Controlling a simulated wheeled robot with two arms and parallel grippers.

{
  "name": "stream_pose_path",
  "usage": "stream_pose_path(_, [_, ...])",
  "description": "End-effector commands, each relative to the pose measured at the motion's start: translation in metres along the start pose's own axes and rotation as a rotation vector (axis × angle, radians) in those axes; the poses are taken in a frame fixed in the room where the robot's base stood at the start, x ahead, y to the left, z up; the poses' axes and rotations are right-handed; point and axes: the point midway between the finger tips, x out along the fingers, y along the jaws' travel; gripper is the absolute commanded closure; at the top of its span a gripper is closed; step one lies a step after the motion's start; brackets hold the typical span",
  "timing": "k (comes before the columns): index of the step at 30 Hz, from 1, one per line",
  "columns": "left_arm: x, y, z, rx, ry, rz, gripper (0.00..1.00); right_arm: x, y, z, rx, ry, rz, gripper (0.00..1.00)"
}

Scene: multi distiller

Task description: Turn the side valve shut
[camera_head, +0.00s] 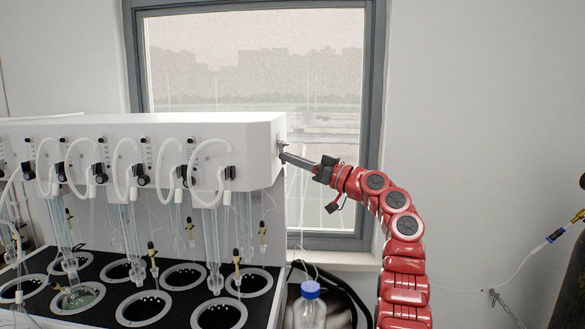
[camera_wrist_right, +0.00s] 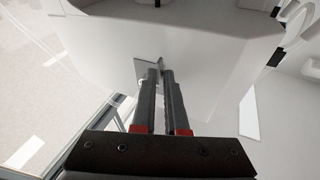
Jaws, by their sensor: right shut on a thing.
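The white distiller (camera_head: 262,150) fills the left of the head view. The side valve (camera_head: 281,142) is a small metallic part on its right side face. My right gripper (camera_head: 284,156) reaches in from the right at the valve, its fingers close together. In the right wrist view the fingers of my right gripper (camera_wrist_right: 161,76) are nearly parallel, with their tips on the small valve piece (camera_wrist_right: 147,72) against the white distiller wall (camera_wrist_right: 205,70). The fingers hide part of the valve. My left gripper is not in view.
A row of white hoses and glass tubes hangs along the distiller's front, above a black deck (camera_head: 110,290) with round openings. A window (camera_head: 330,100) is behind.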

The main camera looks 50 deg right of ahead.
Motion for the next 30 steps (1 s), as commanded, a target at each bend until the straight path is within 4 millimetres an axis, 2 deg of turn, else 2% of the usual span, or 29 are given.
stream_pose_path(6, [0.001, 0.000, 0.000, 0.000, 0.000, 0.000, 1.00, 0.000, 0.000, 0.001, 0.002, -0.004, -0.002, 1.00])
stream_pose_path(7, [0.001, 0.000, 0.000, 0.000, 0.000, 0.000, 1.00, 0.000, 0.000, 0.001, 0.002, -0.004, -0.002, 0.86])
stream_pose_path(11, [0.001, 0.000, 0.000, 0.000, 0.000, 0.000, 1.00, 0.000, 0.000, 0.001, 0.001, -0.004, -0.001, 0.62])
stream_pose_path(18, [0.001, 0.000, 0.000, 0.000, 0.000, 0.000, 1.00, 0.000, 0.000, 0.001, 0.001, -0.003, -0.001, 0.62])
stream_pose_path(22, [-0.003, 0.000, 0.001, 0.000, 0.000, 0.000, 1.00, -0.009, 0.001, 0.001, -0.002, -0.002, 0.002, 0.62])
stream_pose_path(26, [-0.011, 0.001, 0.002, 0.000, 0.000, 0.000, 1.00, -0.033, 0.001, 0.003, -0.005, -0.002, 0.002, 0.62])
stream_pose_path(30, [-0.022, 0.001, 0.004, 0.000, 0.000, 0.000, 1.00, -0.070, 0.002, 0.004, -0.002, -0.003, 0.003, 0.62])
